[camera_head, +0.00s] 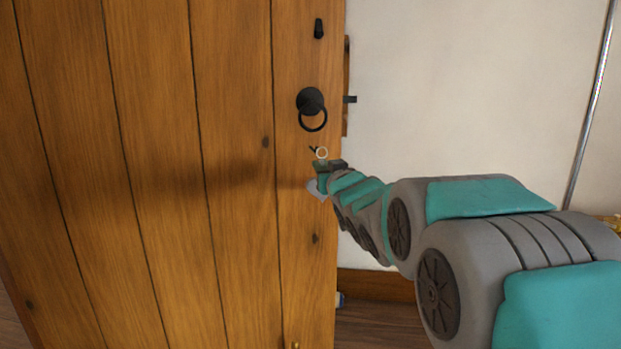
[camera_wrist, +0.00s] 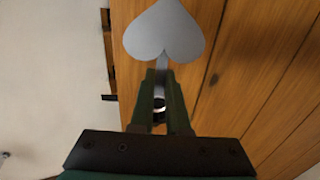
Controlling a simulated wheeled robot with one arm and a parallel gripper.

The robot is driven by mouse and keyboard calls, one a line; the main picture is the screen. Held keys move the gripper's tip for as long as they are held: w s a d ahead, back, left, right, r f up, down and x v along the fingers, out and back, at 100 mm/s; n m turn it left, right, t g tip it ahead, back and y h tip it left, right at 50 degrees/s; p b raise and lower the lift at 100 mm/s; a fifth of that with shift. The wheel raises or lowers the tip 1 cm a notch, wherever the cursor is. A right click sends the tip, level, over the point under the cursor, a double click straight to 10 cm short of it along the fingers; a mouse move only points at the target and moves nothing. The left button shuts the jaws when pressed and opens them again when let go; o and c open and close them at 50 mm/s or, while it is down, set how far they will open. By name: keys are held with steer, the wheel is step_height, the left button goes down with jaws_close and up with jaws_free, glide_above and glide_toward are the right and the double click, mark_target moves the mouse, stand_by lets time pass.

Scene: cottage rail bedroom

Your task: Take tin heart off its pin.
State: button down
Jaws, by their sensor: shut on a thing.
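The tin heart (camera_wrist: 165,32) is a flat grey heart shape with a narrow strip at its notch. In the wrist view the strip runs between the fingers of my gripper (camera_wrist: 160,88), which is shut on it. In the head view the heart (camera_head: 315,189) shows just below my gripper (camera_head: 322,168), close to the wooden door. A small pale ring (camera_head: 322,153) shows above the gripper. The short dark pin (camera_head: 313,149) is just left of the ring. I cannot tell whether the ring is around the pin or clear of it.
The plank door (camera_head: 150,180) fills the left side. A black ring handle (camera_head: 311,103) is above my gripper, and a small black fitting (camera_head: 319,28) is higher up. A pale wall (camera_head: 470,90) is to the right, with a thin grey pole (camera_head: 590,100).

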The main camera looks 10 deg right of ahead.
steer(key=shift+s+d, duration=0.15)
steer(key=shift+s, duration=1)
steer(key=shift+s+d, duration=0.1)
steer(key=shift+s, duration=1)
